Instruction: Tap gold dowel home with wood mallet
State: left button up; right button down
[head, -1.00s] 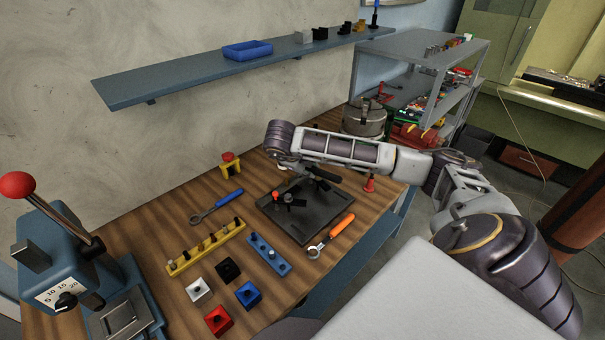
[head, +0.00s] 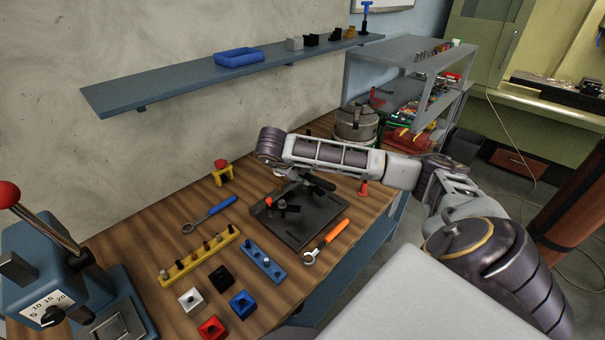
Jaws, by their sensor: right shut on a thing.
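My right gripper (head: 306,181) shows as dark fingers under the wrist, low over the back of a black fixture plate (head: 318,226). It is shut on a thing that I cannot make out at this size. A small clamp-like part with a red tip (head: 268,202) stands on the plate, left of the gripper. I cannot pick out the wood mallet or a gold dowel for sure. A yellow rail (head: 190,264) holds several pegs, and a blue strip (head: 263,263) beside it carries small pins. My left gripper is out of view.
A blue-handled wrench (head: 210,213) and an orange-handled wrench (head: 326,241) flank the plate. White, black, blue and red blocks (head: 212,327) lie at the front. A lever press (head: 45,290) stands at left. A wall shelf (head: 190,79) hangs above; a grey rack (head: 390,62) stands behind.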

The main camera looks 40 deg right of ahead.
jog(key=shift+f+b, duration=0.3)
jog(key=shift+f, duration=0.6)
jog(key=shift+f+b, duration=0.4)
jog(key=shift+b, duration=0.1)
jog(key=shift+b, duration=0.4)
dwell(0.5)
jog(key=shift+f, duration=0.1)
